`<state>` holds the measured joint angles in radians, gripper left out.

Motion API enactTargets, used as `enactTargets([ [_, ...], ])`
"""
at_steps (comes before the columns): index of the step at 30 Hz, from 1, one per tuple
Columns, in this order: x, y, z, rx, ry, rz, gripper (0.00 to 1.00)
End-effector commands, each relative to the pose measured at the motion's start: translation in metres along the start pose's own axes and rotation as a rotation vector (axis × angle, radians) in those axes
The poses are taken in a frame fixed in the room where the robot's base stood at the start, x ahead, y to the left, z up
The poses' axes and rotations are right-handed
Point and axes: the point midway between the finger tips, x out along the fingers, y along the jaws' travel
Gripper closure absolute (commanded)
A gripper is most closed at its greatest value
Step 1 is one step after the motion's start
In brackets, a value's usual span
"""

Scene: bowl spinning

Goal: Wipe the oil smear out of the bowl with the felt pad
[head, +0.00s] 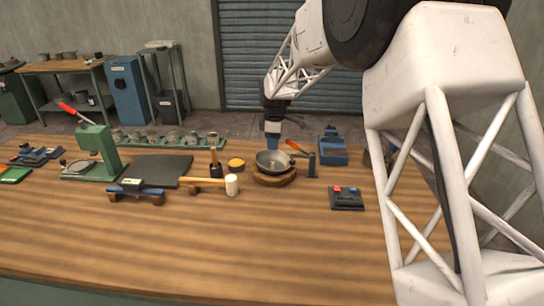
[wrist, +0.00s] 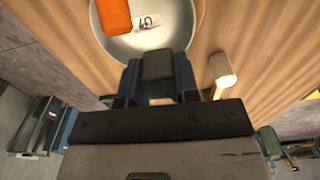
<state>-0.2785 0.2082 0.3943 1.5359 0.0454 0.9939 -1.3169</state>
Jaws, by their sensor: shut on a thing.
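The metal bowl (head: 268,165) sits on a round wooden base (head: 274,179) near the middle of the bench. My gripper (head: 272,141) points down just above the bowl's far side. In the wrist view, my gripper (wrist: 157,88) is shut on a dark grey block (wrist: 157,66), which looks like the felt pad. The block overlaps the near rim of the bowl (wrist: 150,45) in that view; I cannot tell whether it touches. A pale patch with dark marks (wrist: 149,21) shows inside the bowl. I cannot make out the oil smear clearly.
An orange-handled thing (head: 295,145) is close to the bowl's right; an orange shape (wrist: 115,15) overlaps the bowl in the wrist view. A dark post (head: 311,166) stands right of the base. The front bench is clear.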

Motion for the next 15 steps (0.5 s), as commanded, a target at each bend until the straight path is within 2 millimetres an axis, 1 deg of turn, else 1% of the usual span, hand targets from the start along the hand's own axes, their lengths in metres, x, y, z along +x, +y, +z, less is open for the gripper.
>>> enactTargets([
  [8,0.0003,0.0001,-0.0003,0.050,-0.002,0.001,0.93],
  [15,0.0010,0.0004,-0.0012,0.212,-0.006,0.003,0.93],
])
